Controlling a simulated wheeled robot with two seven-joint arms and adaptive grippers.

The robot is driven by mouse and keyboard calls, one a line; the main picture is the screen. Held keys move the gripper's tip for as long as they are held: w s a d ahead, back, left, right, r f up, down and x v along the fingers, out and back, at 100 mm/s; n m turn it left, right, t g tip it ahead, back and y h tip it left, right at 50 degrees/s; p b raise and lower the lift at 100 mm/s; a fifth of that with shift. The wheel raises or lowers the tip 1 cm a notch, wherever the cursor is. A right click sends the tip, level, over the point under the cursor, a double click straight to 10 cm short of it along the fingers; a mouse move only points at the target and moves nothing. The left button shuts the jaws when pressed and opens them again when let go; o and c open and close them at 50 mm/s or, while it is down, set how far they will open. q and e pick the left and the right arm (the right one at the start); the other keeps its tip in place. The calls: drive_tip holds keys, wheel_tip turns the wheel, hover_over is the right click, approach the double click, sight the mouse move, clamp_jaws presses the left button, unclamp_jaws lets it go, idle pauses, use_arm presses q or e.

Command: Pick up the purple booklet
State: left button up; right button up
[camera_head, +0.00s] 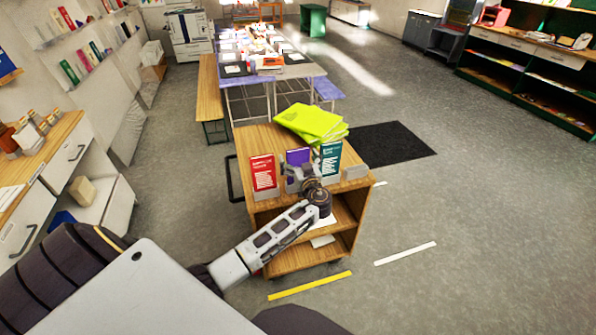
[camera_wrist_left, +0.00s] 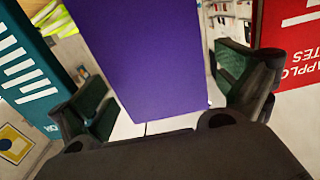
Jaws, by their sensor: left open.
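The purple booklet (camera_head: 298,157) stands upright on top of the wooden cart (camera_head: 262,140), between a red booklet (camera_head: 263,172) and a teal booklet (camera_head: 330,158). My left gripper (camera_head: 301,178) is in front of it and hides its lower part in the head view. In the left wrist view the purple booklet (camera_wrist_left: 150,55) fills the middle, and my left gripper (camera_wrist_left: 165,110) is open with one finger on each side of it. Whether the fingers touch it cannot be told. My right gripper is not in view.
The teal booklet (camera_wrist_left: 25,65) and red booklet (camera_wrist_left: 296,40) stand close on either side of the fingers. Lime-green booklets (camera_head: 308,120) lie stacked behind on the cart. A grey block (camera_head: 356,172) sits at its right corner.

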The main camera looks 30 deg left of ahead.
use_arm(q)
drive_tip(key=c, duration=1.5)
drive_tip(key=shift+o, duration=0.2)
